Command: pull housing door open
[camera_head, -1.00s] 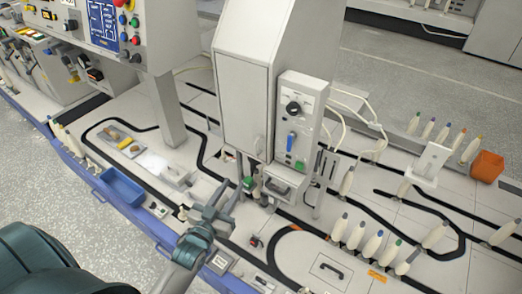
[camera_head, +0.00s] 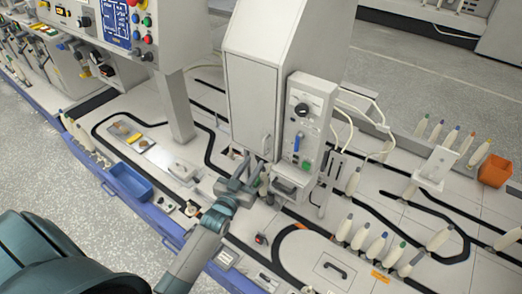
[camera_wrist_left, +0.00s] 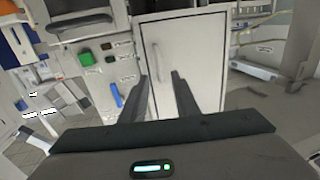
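The housing door (camera_head: 251,105) is a tall grey panel on the front of the grey housing and looks shut. Its slim vertical handle (camera_head: 266,143) is near the door's lower right edge. My left gripper (camera_head: 253,165) is just below and in front of the handle. In the left wrist view, which shows the scene upside down, the door (camera_wrist_left: 190,62) fills the middle. The handle (camera_wrist_left: 156,62) stands beyond the gap between the spread fingertips of my left gripper (camera_wrist_left: 160,78). The fingers hold nothing; contact with the handle does not show. My right gripper is out of view.
A control panel (camera_head: 302,122) with a knob and blue lever juts out right of the door. A blue tray (camera_head: 130,183) is at left. Several bobbins (camera_head: 376,246) stand at right, near an orange box (camera_head: 494,171). A grey post (camera_head: 178,105) rises left of the housing.

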